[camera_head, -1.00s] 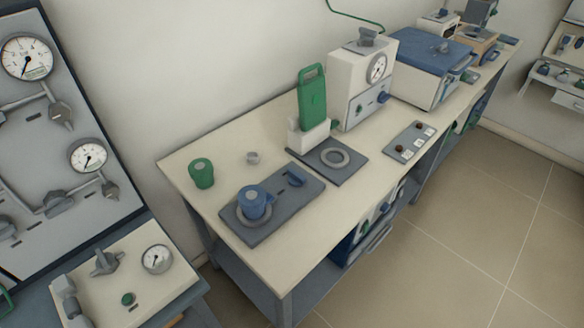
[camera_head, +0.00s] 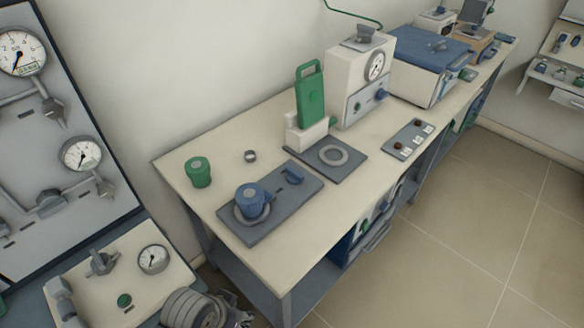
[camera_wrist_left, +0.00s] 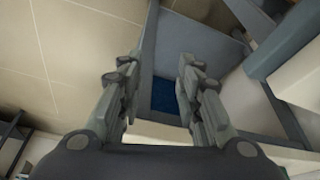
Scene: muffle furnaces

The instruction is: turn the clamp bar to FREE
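A blue bar-shaped handle (camera_head: 293,175) sits on a dark grey plate (camera_head: 276,209) on the near end of the bench; it looks like the clamp bar. No FREE mark is readable. A blue knobbed cylinder (camera_head: 250,198) stands in a grey ring on the same plate. My left gripper (camera_head: 236,312) enters at the bottom of the head view, below and in front of the bench, well apart from the plate. In the left wrist view the left gripper (camera_wrist_left: 156,75) is open, with nothing between its fingers. My right gripper is not in view.
A green cylinder (camera_head: 198,172) and a small grey ring (camera_head: 251,156) stand behind the plate. A green-handled piece in a white holder (camera_head: 305,133) stands to the right. A gauge panel (camera_head: 50,130) and a small gauge box (camera_head: 130,262) are at the left. The front bench strip is clear.

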